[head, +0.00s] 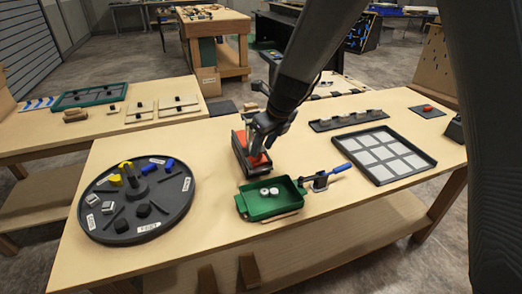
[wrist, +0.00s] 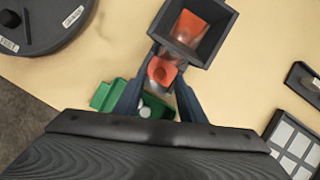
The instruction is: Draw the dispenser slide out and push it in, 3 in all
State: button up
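The dispenser is a dark open-topped box (head: 240,158) with red-orange inside, standing at the table's middle behind the green tray (head: 246,209). In the wrist view the box (wrist: 222,42) is at the top, and its orange slide (wrist: 163,71) sticks out at the near side. My gripper (wrist: 166,68) has a dark finger on each side of the slide and appears shut on it. In the head view my gripper (head: 262,135) partly hides the dispenser. Two white round pieces (head: 269,191) lie in the green tray.
A round dark tray (head: 137,232) with small parts stands at the left. A blue-handled tool on a stand (head: 322,181) is just right of the green tray. A gridded panel (head: 384,153) and a dark strip (head: 346,121) lie further right. A red button (head: 427,108) is at the far right.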

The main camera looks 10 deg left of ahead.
jog(key=shift+x, duration=1.25)
grip_shut()
jog(key=shift+d, duration=0.1)
